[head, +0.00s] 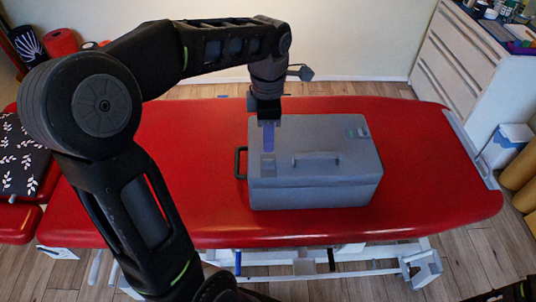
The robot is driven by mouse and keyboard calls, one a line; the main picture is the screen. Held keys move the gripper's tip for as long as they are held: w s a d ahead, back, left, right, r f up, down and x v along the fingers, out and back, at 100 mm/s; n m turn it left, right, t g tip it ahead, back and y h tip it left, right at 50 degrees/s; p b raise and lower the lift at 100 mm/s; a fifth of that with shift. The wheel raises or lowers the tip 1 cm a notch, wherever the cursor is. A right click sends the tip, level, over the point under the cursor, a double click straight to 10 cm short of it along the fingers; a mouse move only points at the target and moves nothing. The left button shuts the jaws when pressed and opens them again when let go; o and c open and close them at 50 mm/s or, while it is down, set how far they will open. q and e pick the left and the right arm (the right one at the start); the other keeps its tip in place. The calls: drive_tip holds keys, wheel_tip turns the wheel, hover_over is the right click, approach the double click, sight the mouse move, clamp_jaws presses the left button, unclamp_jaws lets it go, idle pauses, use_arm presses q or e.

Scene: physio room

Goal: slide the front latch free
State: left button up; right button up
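A grey box (315,190) with a closed-looking lid stands on the red treatment table. A grey carrying handle (316,158) lies on the lid, and a black handle (239,163) sticks out at the box's left side. A small latch-like fitting (268,168) shows near the lid's left side, and another fitting (357,132) near the far right corner. I cannot tell from their detail how either is set. My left gripper (268,145) points down over the left fitting, close above it. Its bluish fingers are too small to show whether they are apart or touch anything. My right gripper is not in view.
The red table (430,170) has bare room right of the box. A patterned dark cloth (22,165) lies at the left end. A white cabinet (460,60) with items on top stands at the right. Rolls (60,42) stand at the back left.

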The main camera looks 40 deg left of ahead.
sight(269, 160)
use_arm(q)
drive_tip(key=shift+f, duration=0.1)
wheel_tip(269, 160, down, 8)
drive_tip(key=shift+r+p, duration=0.2)
drive_tip(key=shift+p, duration=0.1)
clamp_jaws()
idle(0.3)
